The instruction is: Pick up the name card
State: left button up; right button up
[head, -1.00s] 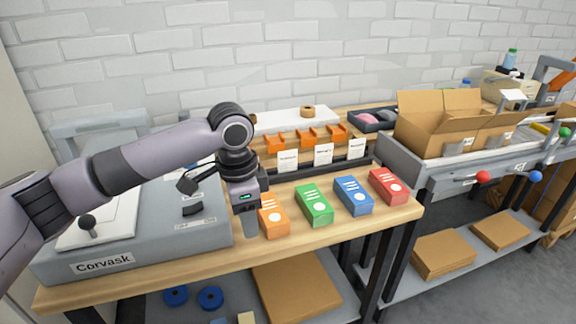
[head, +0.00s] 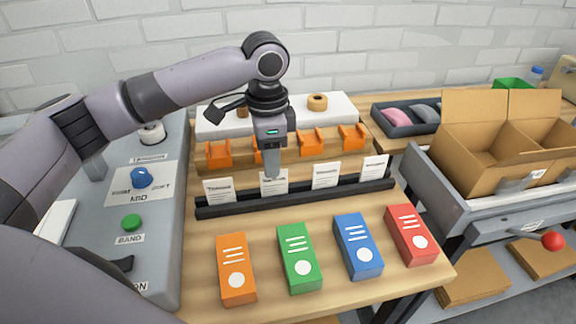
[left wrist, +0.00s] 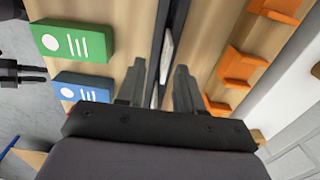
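Several white name cards stand in a black slotted rail (head: 300,195). From the left they are a first card (head: 218,190), a second card (head: 268,187) under my gripper, a third card (head: 326,176) and a fourth card (head: 375,168). My left gripper (head: 272,174) points down at the second card and hides part of its upper edge. In the left wrist view its fingers (left wrist: 158,90) are apart. A white card (left wrist: 167,52) shows edge-on just beyond them, along the rail. I cannot tell whether the fingers touch a card.
Orange (head: 235,268), green (head: 298,258), blue (head: 357,246) and red (head: 411,235) boxes stand in front of the rail. Orange holders (head: 311,142) stand behind it. A grey machine (head: 160,245) is at left, an open carton (head: 490,140) at right. Bare wood lies between rail and boxes.

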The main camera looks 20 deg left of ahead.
aim_at(274, 180)
pick_arm(q)
jog(key=f, duration=0.4)
jog(key=w+f, duration=0.1)
jog(key=f, duration=0.2)
jog(key=shift+w, duration=0.1)
grip_shut()
